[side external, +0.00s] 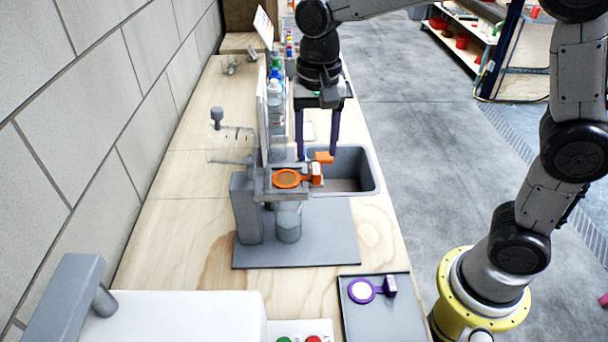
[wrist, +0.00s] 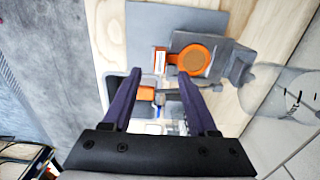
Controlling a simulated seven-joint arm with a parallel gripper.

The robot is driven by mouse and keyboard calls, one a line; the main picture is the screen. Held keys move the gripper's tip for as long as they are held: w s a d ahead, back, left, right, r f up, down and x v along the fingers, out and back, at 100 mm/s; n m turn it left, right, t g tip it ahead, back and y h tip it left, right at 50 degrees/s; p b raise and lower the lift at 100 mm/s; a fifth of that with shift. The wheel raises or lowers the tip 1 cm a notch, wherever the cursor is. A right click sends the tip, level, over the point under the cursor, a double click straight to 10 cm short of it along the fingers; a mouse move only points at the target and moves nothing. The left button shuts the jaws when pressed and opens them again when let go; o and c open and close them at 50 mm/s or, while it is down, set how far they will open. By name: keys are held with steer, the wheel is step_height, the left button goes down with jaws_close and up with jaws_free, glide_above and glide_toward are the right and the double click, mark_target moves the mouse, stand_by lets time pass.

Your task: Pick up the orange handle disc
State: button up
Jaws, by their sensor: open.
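The orange handle disc (side external: 287,178) lies flat on the grey filter stand (side external: 246,210), with its orange and white handle block (side external: 316,173) pointing right, toward the sink. In the wrist view the disc (wrist: 194,60) is beyond the fingertips, with its handle block (wrist: 160,60) on its left. My gripper (side external: 317,157) is open and empty, pointing down above and just behind the handle; the wrist view also shows its two fingers spread (wrist: 160,75). A second orange piece (side external: 324,157) shows near the right fingertip; whether it touches the finger is unclear.
A sink (side external: 368,172) lies behind and right of the stand. Several bottles (side external: 276,100) stand beside an upright panel at the back. A dark tray (side external: 385,320) with a purple handle disc (side external: 361,291) sits in front.

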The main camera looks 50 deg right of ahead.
mark_target(316, 168)
steer(key=shift+s+a+f, duration=0.1)
steer(key=shift+f, duration=2.25)
jaws_close()
